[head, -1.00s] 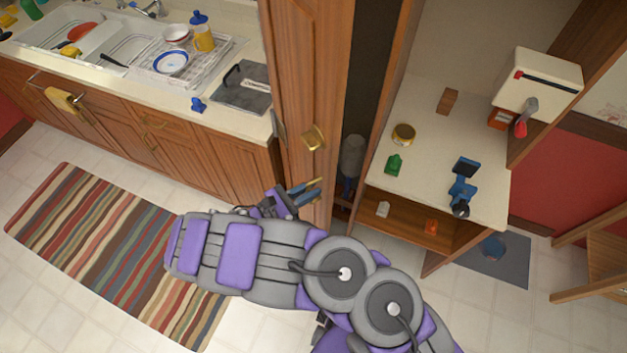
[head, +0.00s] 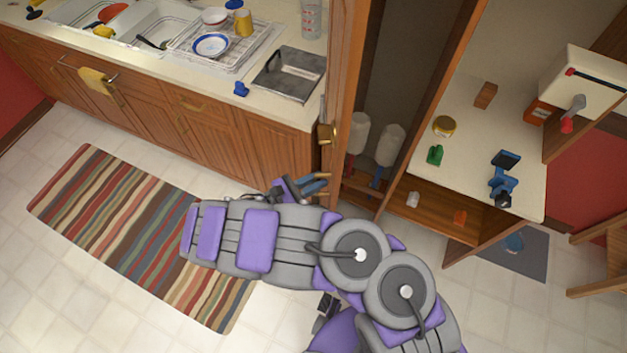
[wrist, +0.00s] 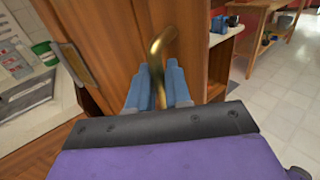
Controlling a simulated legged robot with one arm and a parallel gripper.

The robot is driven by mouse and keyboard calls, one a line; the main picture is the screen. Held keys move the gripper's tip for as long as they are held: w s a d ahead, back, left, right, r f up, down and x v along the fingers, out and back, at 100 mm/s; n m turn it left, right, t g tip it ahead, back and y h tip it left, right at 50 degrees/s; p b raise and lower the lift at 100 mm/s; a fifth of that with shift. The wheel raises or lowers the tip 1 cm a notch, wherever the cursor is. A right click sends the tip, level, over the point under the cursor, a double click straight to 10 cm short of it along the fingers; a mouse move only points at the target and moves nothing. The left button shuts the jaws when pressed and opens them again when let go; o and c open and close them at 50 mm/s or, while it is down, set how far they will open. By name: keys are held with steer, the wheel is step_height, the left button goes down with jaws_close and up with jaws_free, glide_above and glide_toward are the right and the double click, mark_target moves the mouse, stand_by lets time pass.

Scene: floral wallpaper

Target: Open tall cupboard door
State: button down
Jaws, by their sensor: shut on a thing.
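The tall wooden cupboard door (head: 345,60) stands partly open, seen nearly edge-on in the head view, with the dark cupboard interior (head: 385,90) showing to its right. In the wrist view the door (wrist: 105,40) fills the upper middle. A curved brass handle (wrist: 160,50) rises between the blue fingers of my gripper (wrist: 158,88), which is shut on it. In the head view my gripper (head: 312,184) is at the door's lower part, beneath a brass fitting (head: 327,133). My arm hides part of the floor below.
To the right is an open shelf unit (head: 465,160) with small items. A sink counter (head: 150,90) runs along the left. A striped rug (head: 130,230) lies on the tiled floor, which is otherwise clear at left.

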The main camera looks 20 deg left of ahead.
steer(key=c, duration=1.3)
jaws_free()
steer(key=shift+w+a, duration=0.15)
steer(key=shift+o, duration=0.2)
steer(key=b+v, duration=0.1)
steer(key=v, duration=1.6)
steer(key=shift+a, duration=0.15)
